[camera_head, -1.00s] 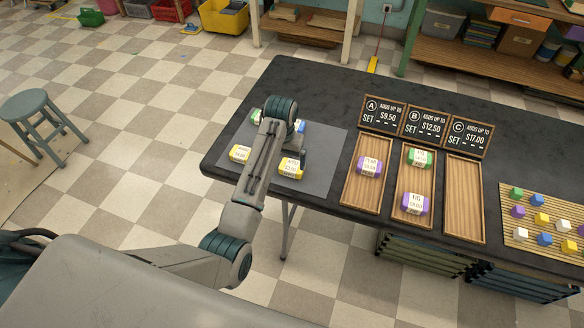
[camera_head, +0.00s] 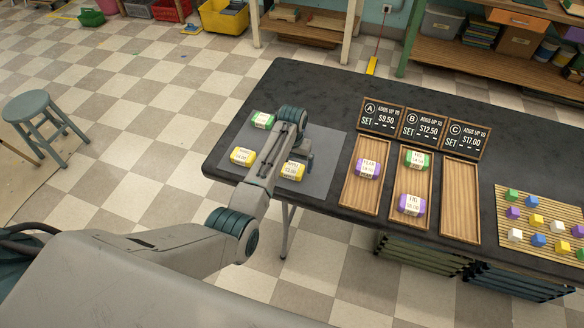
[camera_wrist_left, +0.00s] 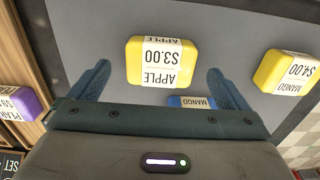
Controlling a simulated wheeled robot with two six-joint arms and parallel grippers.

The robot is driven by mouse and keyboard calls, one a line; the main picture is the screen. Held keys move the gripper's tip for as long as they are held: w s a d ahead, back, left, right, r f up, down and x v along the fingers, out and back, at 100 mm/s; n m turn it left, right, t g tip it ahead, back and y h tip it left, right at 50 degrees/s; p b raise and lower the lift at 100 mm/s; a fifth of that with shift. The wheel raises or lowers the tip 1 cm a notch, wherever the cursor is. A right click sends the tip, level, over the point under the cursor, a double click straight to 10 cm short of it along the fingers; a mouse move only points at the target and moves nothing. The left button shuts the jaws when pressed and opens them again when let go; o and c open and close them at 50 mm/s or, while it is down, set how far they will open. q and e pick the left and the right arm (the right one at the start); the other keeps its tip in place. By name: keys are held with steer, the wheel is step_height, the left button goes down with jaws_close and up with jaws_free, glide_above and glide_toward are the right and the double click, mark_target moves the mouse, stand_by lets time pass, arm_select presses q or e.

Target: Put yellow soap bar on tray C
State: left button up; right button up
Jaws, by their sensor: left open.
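The yellow Apple bar marked $3.00 (camera_head: 291,171) lies on the grey mat (camera_head: 322,145); in the left wrist view this bar (camera_wrist_left: 160,62) sits between and just ahead of the fingertips. A second yellow bar (camera_head: 241,156), Mango $4.00, lies left of it and shows at the right of the left wrist view (camera_wrist_left: 287,71). My left gripper (camera_wrist_left: 157,70) is open and empty, close to the Apple bar. In the head view, my arm partly covers the gripper. Tray C (camera_head: 461,201) is empty, below its sign (camera_head: 464,140). My right gripper is out of view.
A green bar (camera_head: 263,120) is on the mat; a blue bar (camera_wrist_left: 190,101) is partly hidden behind my gripper. Tray A (camera_head: 359,198) holds a purple Pear bar (camera_head: 368,169). Tray B (camera_head: 411,186) holds green and purple bars. Coloured cubes lie on a slatted board (camera_head: 536,190).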

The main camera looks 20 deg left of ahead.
arm_select(q)
steer(key=shift+f, duration=1.05)
steer(key=c, duration=1.2)
steer(key=shift+r, duration=0.1)
